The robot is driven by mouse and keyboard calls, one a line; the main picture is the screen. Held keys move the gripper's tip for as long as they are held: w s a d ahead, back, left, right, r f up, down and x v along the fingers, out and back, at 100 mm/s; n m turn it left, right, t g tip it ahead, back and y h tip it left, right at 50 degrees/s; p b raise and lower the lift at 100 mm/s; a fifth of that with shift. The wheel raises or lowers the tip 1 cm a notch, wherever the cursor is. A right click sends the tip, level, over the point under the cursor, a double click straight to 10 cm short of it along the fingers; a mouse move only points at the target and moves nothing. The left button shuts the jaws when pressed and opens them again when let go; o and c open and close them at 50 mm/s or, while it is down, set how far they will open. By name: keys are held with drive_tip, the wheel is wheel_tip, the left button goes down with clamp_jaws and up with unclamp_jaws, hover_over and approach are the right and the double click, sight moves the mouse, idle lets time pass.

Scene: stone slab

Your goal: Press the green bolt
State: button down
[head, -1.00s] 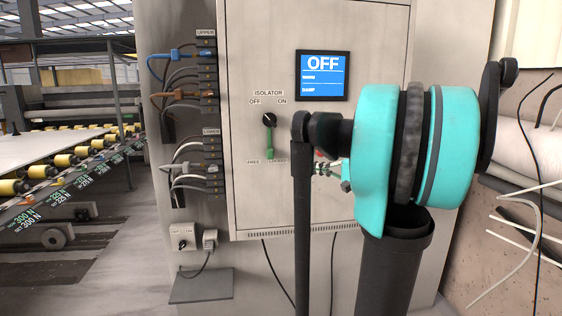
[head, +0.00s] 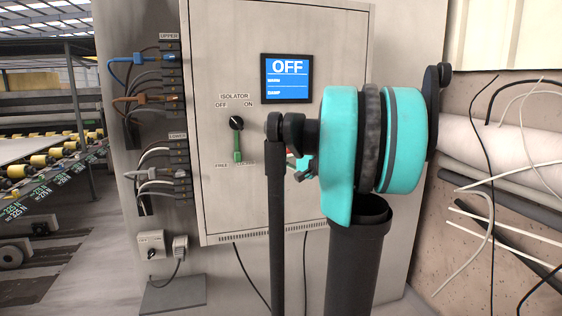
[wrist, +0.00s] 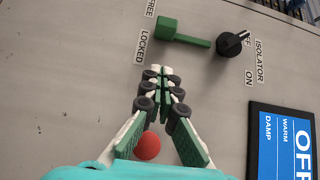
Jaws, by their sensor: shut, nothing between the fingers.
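The green bolt (head: 238,148) is on the grey cabinet door, below the black isolator knob (head: 236,123). In the wrist view the bolt (wrist: 185,32) shows as a green block with a thin rod pointing to the knob (wrist: 232,45). The block sits between the FREE and LOCKED labels. My gripper (wrist: 160,74) is shut and empty, its fingertips below the bolt in the wrist view and apart from it. In the head view my gripper (head: 302,170) is right of the bolt and partly hidden behind my arm.
A screen (head: 287,78) reading OFF is on the door; it also shows in the wrist view (wrist: 284,145). A red round part (wrist: 147,146) shows behind my fingers. Plugged cables (head: 155,98) line the cabinet's left side. Loose cables (head: 490,200) hang at right.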

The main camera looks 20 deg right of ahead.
sight(236, 158)
drive_tip(key=x, duration=0.3)
drive_tip(key=shift+w+a, duration=0.2)
drive_tip(key=shift+a, duration=0.1)
drive_tip(key=a, duration=0.3)
drive_tip(key=shift+w+a, duration=0.15)
drive_tip(key=shift+w, duration=0.05)
drive_tip(key=shift+a, duration=0.45)
drive_tip(key=shift+a, duration=2.3)
drive_tip(key=shift+d, duration=0.1)
